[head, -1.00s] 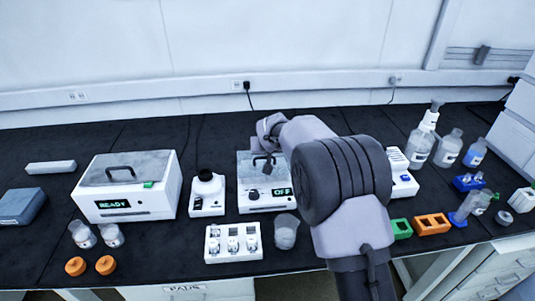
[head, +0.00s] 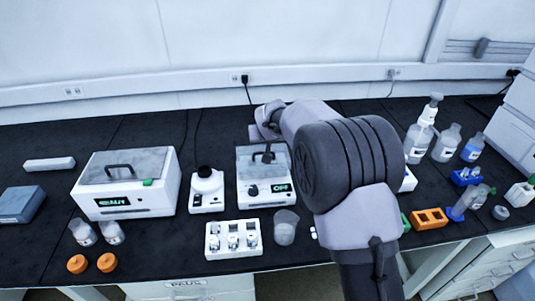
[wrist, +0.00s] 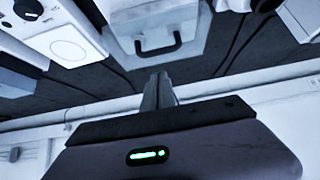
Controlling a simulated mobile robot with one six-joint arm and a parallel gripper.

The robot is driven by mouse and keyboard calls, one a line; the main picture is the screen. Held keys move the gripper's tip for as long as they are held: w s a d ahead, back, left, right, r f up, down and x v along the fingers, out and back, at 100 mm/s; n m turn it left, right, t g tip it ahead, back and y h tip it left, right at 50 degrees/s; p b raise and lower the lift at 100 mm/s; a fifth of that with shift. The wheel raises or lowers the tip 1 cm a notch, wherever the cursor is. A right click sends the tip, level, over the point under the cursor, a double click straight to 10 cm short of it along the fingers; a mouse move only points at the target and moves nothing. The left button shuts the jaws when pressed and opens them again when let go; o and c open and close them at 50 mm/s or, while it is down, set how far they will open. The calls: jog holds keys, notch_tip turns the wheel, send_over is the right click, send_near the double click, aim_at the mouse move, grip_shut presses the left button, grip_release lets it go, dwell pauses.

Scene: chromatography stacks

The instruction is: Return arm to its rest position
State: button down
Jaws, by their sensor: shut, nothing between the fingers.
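My arm (head: 352,165) reaches over the bench from the lower right of the head view, its far links bent toward the back wall. I cannot make out the fingertips in the head view. In the wrist view my gripper (wrist: 158,90) shows as two dark fingers pressed together, with nothing between them. Beyond them a clear-lidded box with a dark handle (wrist: 150,42) appears, apart from the fingers. The gripper body carries a lit green indicator.
A large white lidded unit (head: 125,200) stands on the left, and a smaller lidded unit (head: 265,198) at the centre. A white vial rack (head: 232,252) and a clear beaker (head: 286,230) sit in front. Bottles (head: 445,143) and an orange rack (head: 428,219) stand to the right.

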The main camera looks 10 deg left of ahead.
jog(key=s+d+f+b, duration=0.1)
jog(key=s+d+b, duration=0.1)
jog(key=s, duration=0.6)
jog(key=s+d+r+m+g+h, duration=0.15)
jog(key=s+d+r+m, duration=0.25)
jog(key=s+d+r, duration=0.95)
jog(key=s+d+f+m, duration=0.1)
jog(key=s+d, duration=0.1)
jog(key=s, duration=1)
jog(key=s+d+f+m+y, duration=0.1)
jog(key=s+d+m, duration=0.1)
jog(key=s, duration=0.9)
jog(key=shift+s+d+f+g, duration=0.25)
jog(key=shift+s+f+g, duration=0.1)
jog(key=shift+f+g, duration=0.1)
jog(key=shift+r, duration=0.1)
